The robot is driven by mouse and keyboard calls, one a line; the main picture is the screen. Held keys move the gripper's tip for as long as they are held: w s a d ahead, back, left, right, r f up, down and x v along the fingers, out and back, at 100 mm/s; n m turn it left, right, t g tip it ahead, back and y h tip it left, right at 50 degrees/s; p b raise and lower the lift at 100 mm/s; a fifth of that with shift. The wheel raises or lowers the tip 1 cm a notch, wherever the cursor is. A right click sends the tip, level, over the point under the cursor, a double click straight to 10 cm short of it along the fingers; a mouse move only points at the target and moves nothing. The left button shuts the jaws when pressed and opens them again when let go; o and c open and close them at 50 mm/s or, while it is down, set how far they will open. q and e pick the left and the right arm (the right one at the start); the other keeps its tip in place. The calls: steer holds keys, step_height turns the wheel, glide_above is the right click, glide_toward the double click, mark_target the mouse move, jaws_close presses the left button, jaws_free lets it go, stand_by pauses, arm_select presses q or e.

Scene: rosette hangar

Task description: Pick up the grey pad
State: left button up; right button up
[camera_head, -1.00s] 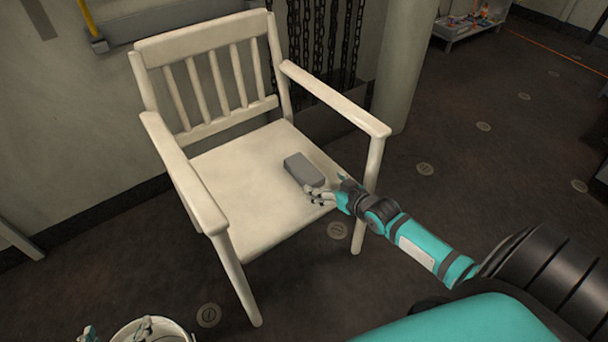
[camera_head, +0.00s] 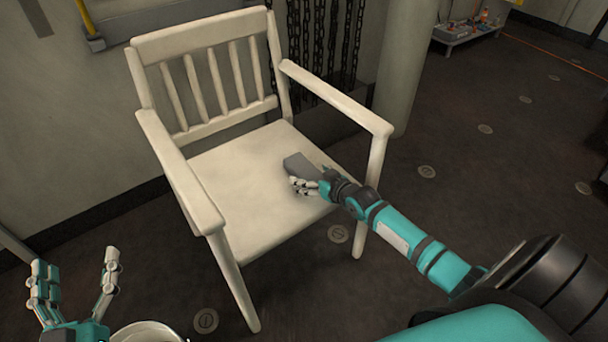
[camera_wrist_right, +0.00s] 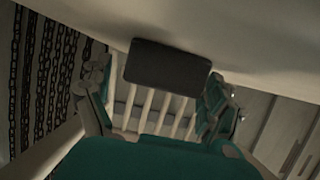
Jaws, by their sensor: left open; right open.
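The grey pad (camera_head: 299,163) is a small block lying on the seat of the white chair (camera_head: 235,185), near its right side. My right gripper (camera_head: 300,184) is open at the pad's near side and hides part of it. In the right wrist view the pad (camera_wrist_right: 167,67) shows dark between the spread fingers of my right gripper (camera_wrist_right: 155,88); whether they touch it I cannot tell. My left gripper (camera_head: 77,283) is open and empty at the lower left, away from the chair, fingers pointing up.
The chair's armrest (camera_head: 335,97) stands close to my right arm. A white round container (camera_head: 148,331) is at the bottom left edge. Chains (camera_head: 325,45) hang behind the chair beside a pillar (camera_head: 402,70). A low shelf (camera_head: 467,32) stands far right. The floor at right is clear.

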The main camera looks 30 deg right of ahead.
arm_select(q)
steer(key=shift+r+t, duration=0.3)
steer(key=shift+r, duration=0.1)
arm_select(e)
steer(key=shift+w, duration=0.15)
steer(key=c, duration=1.2)
arm_select(q)
steer(key=shift+f, duration=0.1)
